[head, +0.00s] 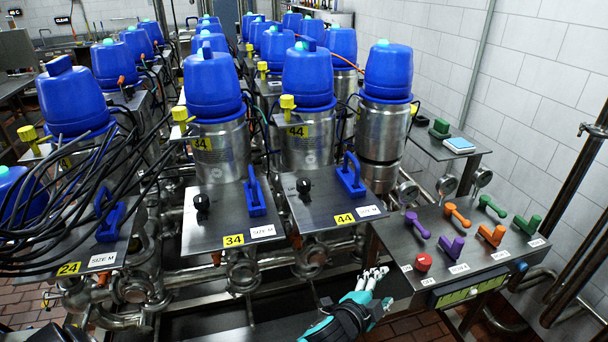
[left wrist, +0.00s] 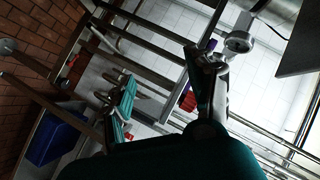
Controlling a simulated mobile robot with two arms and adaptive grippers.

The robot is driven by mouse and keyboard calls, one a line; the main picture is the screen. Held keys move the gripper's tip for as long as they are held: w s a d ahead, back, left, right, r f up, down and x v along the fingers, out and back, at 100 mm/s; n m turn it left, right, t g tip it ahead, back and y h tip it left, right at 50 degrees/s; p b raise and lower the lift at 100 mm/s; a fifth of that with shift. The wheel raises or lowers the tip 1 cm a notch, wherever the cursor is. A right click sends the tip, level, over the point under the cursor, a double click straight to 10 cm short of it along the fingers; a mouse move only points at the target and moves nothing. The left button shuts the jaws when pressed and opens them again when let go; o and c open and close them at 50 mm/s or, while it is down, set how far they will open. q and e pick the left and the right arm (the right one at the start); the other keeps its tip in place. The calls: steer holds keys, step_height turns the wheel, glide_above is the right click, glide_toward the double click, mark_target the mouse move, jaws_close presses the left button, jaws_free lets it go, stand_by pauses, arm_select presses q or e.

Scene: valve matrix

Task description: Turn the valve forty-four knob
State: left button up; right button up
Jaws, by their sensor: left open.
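The valve 44 panel (head: 322,213) is a grey metal plate with a yellow 44 label, in the middle of the head view. Its black knob (head: 303,187) stands on the left part of the plate. A blue lever handle (head: 350,178) stands on its right part, by a SIZE M label. My left gripper (head: 372,277) is open and empty, in front of and below the plate, to the right of the knob and apart from it. In the left wrist view its two fingers (left wrist: 165,80) are spread, with nothing between them. My right gripper is not in view.
The valve 34 panel (head: 215,228), with a similar black knob, is just left. A bench (head: 455,235) with purple, orange, green and red handles stands close to the right of my left gripper. Steel tanks with blue tops (head: 308,75) rise behind. Black cables crowd the left.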

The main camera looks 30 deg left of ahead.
arm_select(q)
steer(key=w+d+r+m+t+h, duration=0.2)
steer(key=d+r+m+h, duration=0.15)
steer(key=r, duration=0.55)
steer(key=w+d+r+m+t+h, duration=0.2)
steer(key=d+r+m, duration=0.15)
steer(key=r, duration=0.55)
steer(key=w+d+r+m+g+h, duration=0.1)
steer(key=d+r+m+g+h, duration=0.1)
steer(key=d+r+m+h, duration=0.75)
step_height(320, 180, up, 7)
steer(key=m+g+y, duration=1.6)
steer(key=m+y, duration=0.1)
steer(key=m, duration=0.9)
glide_above(303, 181)
step_height(303, 181, down, 17)
steer(key=p, duration=0.4)
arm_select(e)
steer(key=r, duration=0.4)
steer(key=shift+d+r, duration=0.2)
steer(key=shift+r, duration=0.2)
